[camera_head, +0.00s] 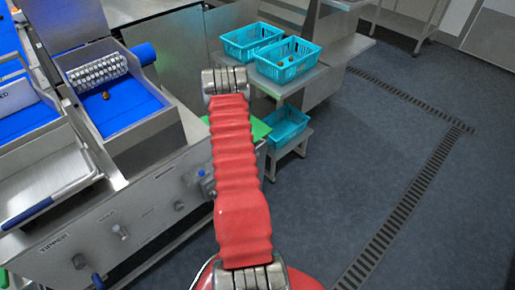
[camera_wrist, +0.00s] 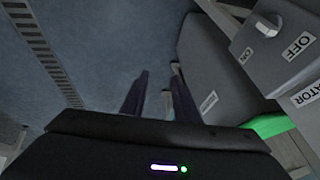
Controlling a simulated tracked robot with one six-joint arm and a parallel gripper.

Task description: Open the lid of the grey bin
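A dark grey, smooth-sided shape with a small pale label, which looks like the grey bin (camera_wrist: 222,66), is right of centre in the wrist view. Its lid cannot be told apart clearly from its body, and no open inside shows. My gripper (camera_wrist: 160,74) is in the lower middle of the wrist view. Its two dark fingers are apart with nothing between them. The right finger overlaps the bin's near left edge in the picture; I cannot tell whether they touch. In the head view I cannot make out the bin or my gripper.
A grey switch box (camera_wrist: 270,45) marked ON and OFF is close at the right, with a green piece (camera_wrist: 268,126) below. In the head view, teal crates (camera_head: 284,73) stand on a steel bench, and a steel machine (camera_head: 150,205) fills the left. Floor on the right is clear.

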